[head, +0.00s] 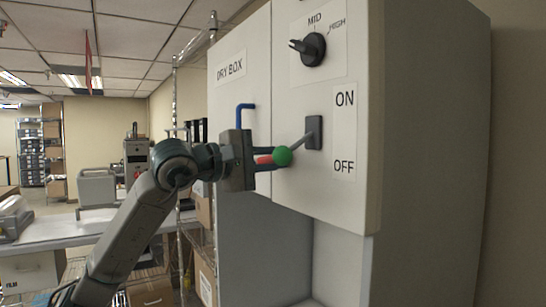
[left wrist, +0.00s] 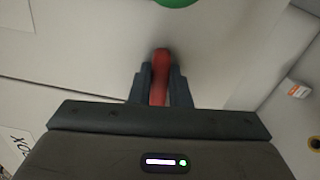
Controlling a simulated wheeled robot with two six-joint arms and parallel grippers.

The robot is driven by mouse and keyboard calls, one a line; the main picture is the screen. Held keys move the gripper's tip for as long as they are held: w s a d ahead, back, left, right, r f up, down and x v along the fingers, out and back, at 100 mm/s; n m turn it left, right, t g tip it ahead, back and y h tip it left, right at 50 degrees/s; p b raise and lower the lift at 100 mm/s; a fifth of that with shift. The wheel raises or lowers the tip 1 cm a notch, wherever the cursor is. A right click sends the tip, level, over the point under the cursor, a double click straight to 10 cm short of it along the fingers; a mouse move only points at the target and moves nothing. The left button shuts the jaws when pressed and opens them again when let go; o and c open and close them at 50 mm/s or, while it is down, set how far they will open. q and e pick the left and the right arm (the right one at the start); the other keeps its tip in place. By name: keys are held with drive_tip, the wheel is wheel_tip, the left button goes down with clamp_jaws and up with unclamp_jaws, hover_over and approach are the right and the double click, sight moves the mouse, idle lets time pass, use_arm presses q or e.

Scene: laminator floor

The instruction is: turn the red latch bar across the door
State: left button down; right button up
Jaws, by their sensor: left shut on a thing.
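The red latch bar (left wrist: 161,68) shows between the two fingers of my left gripper in the left wrist view, running lengthwise between them. In the head view a short piece of the red bar (head: 264,159) shows at the fingers, partly hidden by them. My left gripper (head: 266,159) is shut on the bar, in front of the cabinet's face; it also shows in the left wrist view (left wrist: 161,85). The door (head: 240,107), labelled DRY BOX, has a blue handle (head: 246,106) just above the gripper. The bar's pivot is hidden. My right gripper is not in view.
A lever with a green ball (head: 282,156) sticks out from the ON/OFF switch (head: 313,132), very close to my left fingertips. A black MID/HIGH knob (head: 312,49) is above. A counter (head: 60,231) and boxes stand at the left.

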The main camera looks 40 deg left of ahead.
use_arm(q)
drive_tip(key=shift+f+m, duration=0.25)
drive_tip(key=shift+m, duration=0.65)
drive_tip(key=shift+f, duration=0.1)
drive_tip(key=c, duration=1.4)
unclamp_jaws()
drive_tip(key=shift+o, duration=0.2)
drive_tip(key=shift+s, duration=0.1)
drive_tip(key=shift+s+b, duration=0.15)
drive_tip(key=shift+b, duration=0.15)
drive_tip(key=b+v, duration=0.7)
drive_tip(key=v, duration=0.3)
drive_tip(key=shift+s+b, duration=0.25)
drive_tip(key=shift+b, duration=0.1)
